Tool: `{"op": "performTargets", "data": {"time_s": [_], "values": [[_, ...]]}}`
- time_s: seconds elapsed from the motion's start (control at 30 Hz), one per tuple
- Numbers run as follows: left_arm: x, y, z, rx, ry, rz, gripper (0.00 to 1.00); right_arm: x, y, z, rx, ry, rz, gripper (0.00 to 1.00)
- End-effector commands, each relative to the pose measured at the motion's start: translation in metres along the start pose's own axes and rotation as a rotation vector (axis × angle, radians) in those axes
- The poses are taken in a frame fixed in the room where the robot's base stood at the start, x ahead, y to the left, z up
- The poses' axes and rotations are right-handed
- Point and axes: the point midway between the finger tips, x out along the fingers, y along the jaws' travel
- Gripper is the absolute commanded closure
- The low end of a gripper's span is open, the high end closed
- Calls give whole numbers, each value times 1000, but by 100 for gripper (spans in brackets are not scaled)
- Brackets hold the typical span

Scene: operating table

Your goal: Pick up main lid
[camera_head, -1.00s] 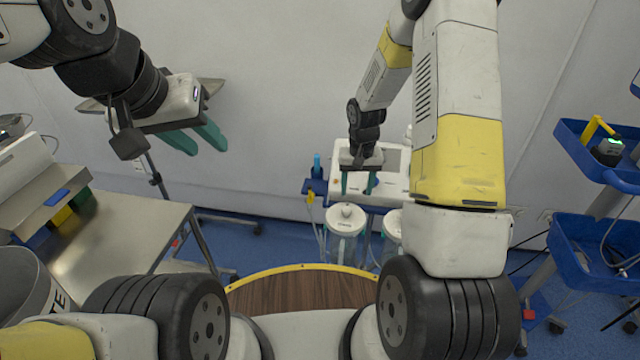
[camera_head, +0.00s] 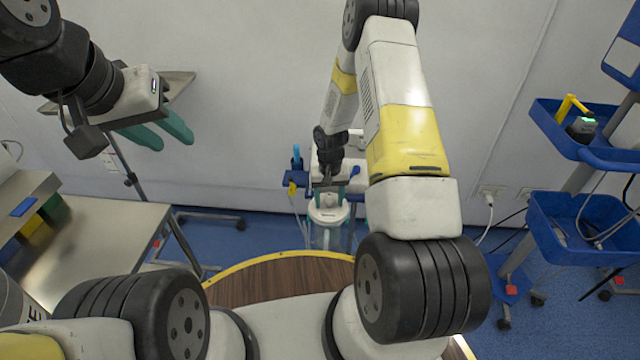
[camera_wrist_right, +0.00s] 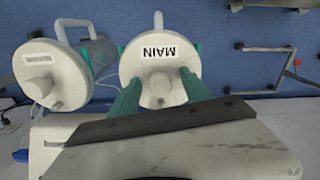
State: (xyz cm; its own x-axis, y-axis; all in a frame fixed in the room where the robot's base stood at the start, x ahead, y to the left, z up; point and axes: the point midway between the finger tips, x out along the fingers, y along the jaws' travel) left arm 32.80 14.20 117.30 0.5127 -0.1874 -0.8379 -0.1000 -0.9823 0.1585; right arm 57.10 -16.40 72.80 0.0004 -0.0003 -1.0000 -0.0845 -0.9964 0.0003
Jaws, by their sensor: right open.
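The main lid (camera_wrist_right: 160,66) is a round white lid with a knob and a "MAIN" label, seen upside down in the right wrist view. In the head view the lid (camera_head: 328,213) sits on a clear canister (camera_head: 326,236). My right gripper (camera_head: 328,196) is open just above the lid there. In the right wrist view its green fingers (camera_wrist_right: 160,88) are apart, reaching toward the near side of the lid; I cannot tell if they touch it. My left gripper (camera_head: 165,138) hangs in the air at the upper left, its two green fingers apart and empty.
A second white lid (camera_wrist_right: 52,72) on another canister is left of the main lid in the right wrist view. A steel table (camera_head: 95,245) stands at left. Blue trolley trays (camera_head: 565,130) stand at right. The wall is close behind the canisters.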

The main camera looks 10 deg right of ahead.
Motion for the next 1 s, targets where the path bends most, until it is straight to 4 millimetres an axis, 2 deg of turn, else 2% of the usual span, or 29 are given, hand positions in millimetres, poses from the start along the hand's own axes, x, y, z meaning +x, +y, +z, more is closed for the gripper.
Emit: {"op": "performTargets", "data": {"time_s": [0.1, 0.13, 0.4, 0.77, 1.0], "values": [[0, 0, 0, 0, 0, 0, 64, 0, 0, 0, 0, 0, 0, 44], [0, 0, 0, 0, 0, 0, 64, 0, 0, 0, 0, 0, 0, 48], [0, 0, 0, 0, 0, 0, 64, 0, 0, 0, 0, 0, 0, 100], [0, 0, 0, 0, 0, 0, 64, -2, 0, 0, 0, 0, 0, 100], [0, 0, 0, 0, 0, 0, 64, -22, 0, 0, 0, 2, -1, 100]]}}
